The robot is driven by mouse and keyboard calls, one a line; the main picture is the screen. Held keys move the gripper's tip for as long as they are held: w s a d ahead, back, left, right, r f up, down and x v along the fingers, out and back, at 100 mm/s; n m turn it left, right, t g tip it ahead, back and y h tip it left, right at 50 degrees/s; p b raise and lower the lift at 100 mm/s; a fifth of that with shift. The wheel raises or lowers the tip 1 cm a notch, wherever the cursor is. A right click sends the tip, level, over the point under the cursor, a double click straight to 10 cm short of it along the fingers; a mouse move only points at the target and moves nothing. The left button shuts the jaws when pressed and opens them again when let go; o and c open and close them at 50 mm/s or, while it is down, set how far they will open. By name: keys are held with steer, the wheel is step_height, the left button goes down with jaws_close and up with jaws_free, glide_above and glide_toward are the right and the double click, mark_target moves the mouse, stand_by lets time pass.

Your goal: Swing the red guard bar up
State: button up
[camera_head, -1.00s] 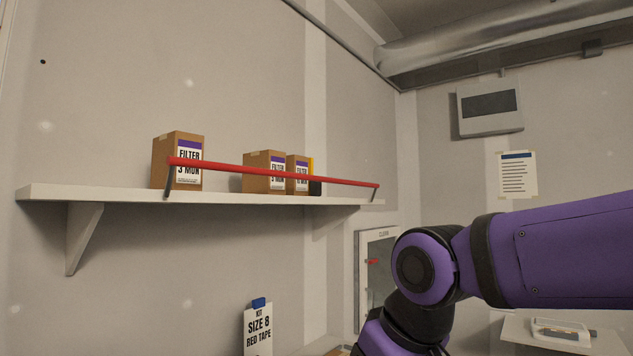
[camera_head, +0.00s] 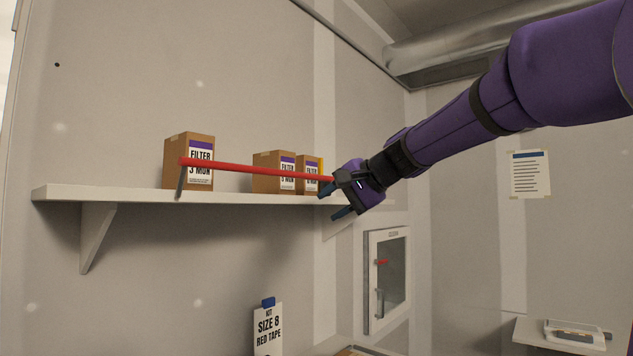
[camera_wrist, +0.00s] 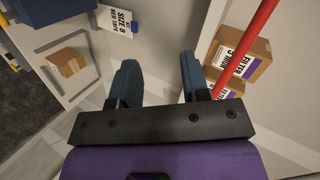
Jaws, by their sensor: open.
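The red guard bar (camera_head: 250,170) runs low across the front of the white shelf (camera_head: 120,194), in front of the filter boxes. A dark bracket holds its left end, and its right end is hidden behind my gripper. My gripper (camera_head: 334,203) is open at the right part of the shelf, close to the bar. In the wrist view the bar (camera_wrist: 247,40) passes beside the right finger, not between the two blue fingers (camera_wrist: 158,85). I cannot tell whether the finger touches it.
A wall cabinet (camera_head: 386,280) and a "Size 8 red tape" sign (camera_head: 267,328) are below. The wall above the shelf is clear.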

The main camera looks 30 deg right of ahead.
mark_target(324, 177)
steer(key=w+d+r+m+t, duration=0.4)
steer(key=w+d+r, duration=0.3)
steer(key=d+r, duration=0.15)
steer(key=x, duration=1)
steer(key=shift+w+d+f, duration=0.15)
steer(key=shift+f, duration=0.15)
jaws_close()
